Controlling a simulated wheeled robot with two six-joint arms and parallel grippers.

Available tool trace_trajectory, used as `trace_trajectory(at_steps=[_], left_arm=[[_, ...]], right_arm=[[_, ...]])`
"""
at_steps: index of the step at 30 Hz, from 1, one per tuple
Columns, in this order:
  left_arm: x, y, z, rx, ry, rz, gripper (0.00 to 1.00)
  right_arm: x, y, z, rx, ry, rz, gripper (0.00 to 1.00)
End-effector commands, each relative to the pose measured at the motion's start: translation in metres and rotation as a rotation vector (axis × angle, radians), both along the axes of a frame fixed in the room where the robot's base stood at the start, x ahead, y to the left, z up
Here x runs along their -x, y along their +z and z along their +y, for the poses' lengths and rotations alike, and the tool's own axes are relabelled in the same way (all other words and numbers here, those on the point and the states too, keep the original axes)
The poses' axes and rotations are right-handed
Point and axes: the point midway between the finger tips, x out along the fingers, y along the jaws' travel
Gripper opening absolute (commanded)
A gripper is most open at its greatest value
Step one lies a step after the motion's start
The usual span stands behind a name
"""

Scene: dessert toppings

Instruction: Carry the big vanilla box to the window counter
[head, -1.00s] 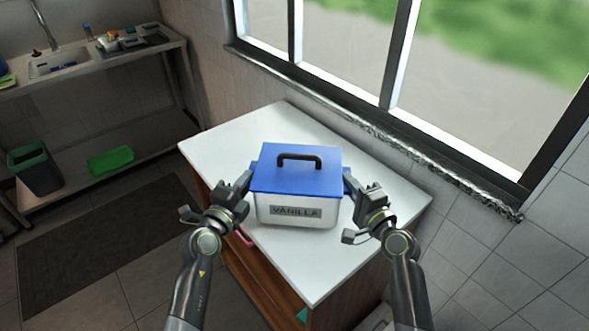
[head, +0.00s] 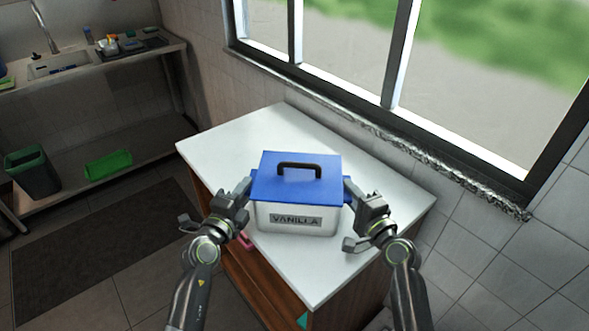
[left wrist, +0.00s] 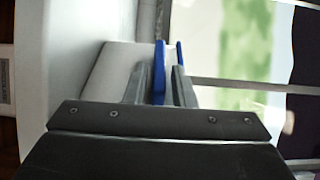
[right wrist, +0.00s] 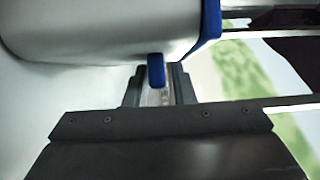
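The big vanilla box (head: 297,215) is white with a blue lid, a black top handle and a VANILLA label. It is level over the white top of the window counter (head: 225,145); I cannot tell whether its bottom touches. My left gripper (head: 243,190) is at the box's left side, its fingers closed around a blue side tab (left wrist: 159,75). My right gripper (head: 352,190) is at the right side, its fingers closed around the other blue tab (right wrist: 156,70). The box's underside and back are hidden.
The window ledge (head: 400,152) runs behind the counter. Bare counter top lies left of, behind and right of the box. A sink bench (head: 100,62) stands at the back left, with a dark bin (head: 33,172) and a green tray (head: 108,164) on its lower shelf.

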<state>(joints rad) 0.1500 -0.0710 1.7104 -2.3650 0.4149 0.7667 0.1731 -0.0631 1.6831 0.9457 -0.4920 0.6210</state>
Motion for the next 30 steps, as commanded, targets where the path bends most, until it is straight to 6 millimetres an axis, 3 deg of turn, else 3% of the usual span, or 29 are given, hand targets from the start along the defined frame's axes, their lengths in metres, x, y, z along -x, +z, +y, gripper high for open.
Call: trace_trajectory(at_steps=[3, 14, 30], left_arm=[[0.0, 0.001, 0.0, 0.001, -0.001, 0.0, 0.34], [0.006, 0.0, 0.002, 0.001, -0.001, 0.001, 0.34], [0.096, 0.0, 0.033, 0.0, -0.001, 0.003, 0.34]], right_arm=[[0.0, 0.001, 0.0, -0.001, 0.001, 0.0, 0.34], [0.0, 0.0, 0.001, -0.001, 0.002, 0.002, 0.34], [0.0, 0.0, 0.001, -0.001, 0.002, 0.002, 0.34]])
